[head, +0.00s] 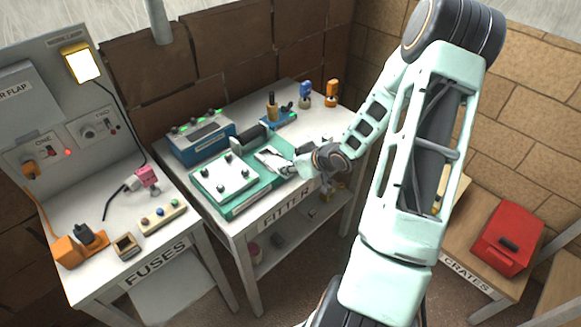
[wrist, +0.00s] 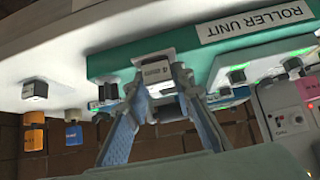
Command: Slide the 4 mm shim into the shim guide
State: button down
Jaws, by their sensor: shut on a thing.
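My gripper (head: 290,164) reaches over the right part of the green roller unit (head: 236,211) on the fitting table. In the wrist view my gripper (wrist: 160,78) is shut on a small pale block marked 4, the 4 mm shim (wrist: 153,71). The shim lies against or just in front of the green roller unit (wrist: 110,62); I cannot tell whether they touch. A dark part shows between the fingers beyond the shim. I cannot clearly make out the shim guide; my fingers and the shim cover that area. In the head view the shim is too small to tell apart.
A white plate with several dark knobs (head: 224,180) sits on the unit's left part. A blue box with green lights (head: 201,137) stands behind it. Blue (head: 305,94) and orange (head: 331,93) items stand at the table's back right. The fuses table (head: 185,230) is at left.

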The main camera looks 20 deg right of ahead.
aim_at(276, 162)
jog(key=shift+w+a, duration=0.3)
jog(key=shift+w, duration=0.5)
jog(key=shift+w+a, duration=0.3)
jog(key=shift+w, duration=0.45)
jog(key=c, duration=1.6)
grip_release()
jog(key=v, duration=1.2)
jog(key=shift+r, duration=0.1)
jog(key=v, duration=1.2)
